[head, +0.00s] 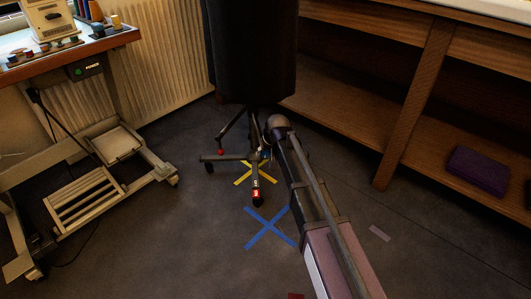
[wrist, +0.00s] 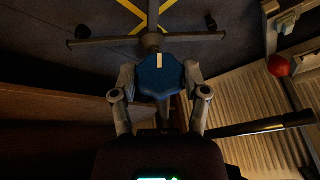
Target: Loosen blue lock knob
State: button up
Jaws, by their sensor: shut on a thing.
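The blue lock knob (wrist: 158,82) shows in the wrist view, a lobed blue disc with a pale stripe near its top edge. My gripper (wrist: 160,80) has one finger on each side of the knob and is shut on it. In the head view my arm reaches to the base of a dark dress-form stand (head: 252,50). The stand's wheeled legs (head: 225,157) rest on the floor.
A yellow tape cross (head: 243,178) lies under the stand and a blue tape cross (head: 270,228) in front of it. A wooden shelf unit (head: 400,120) stands at the right, with a purple box (head: 478,170). A sewing table (head: 75,50) with a treadle frame is at the left.

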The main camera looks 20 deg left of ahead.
jog(key=shift+a+h, duration=0.1)
jog(key=shift+h, duration=0.3)
dwell(0.3)
jog(key=shift+a+f+n+t+h, duration=0.1)
jog(key=shift+n+t+h, duration=0.2)
jog(key=shift+t+h, duration=0.35)
jog(key=shift+s+f+n+t+h+b, duration=0.15)
jog(key=shift+n+t+h+b, duration=0.15)
jog(key=shift+t+h+b, duration=0.7)
jog(key=t+h+b, duration=0.1)
jog(key=h, duration=0.1)
jog(key=shift+n+h, duration=0.3)
jog(key=shift+h, duration=0.05)
jog(key=shift+t+h+b, duration=0.25)
jog(key=shift+h+b, duration=0.05)
jog(key=shift+b, duration=0.15)
jog(key=o, duration=1.1)
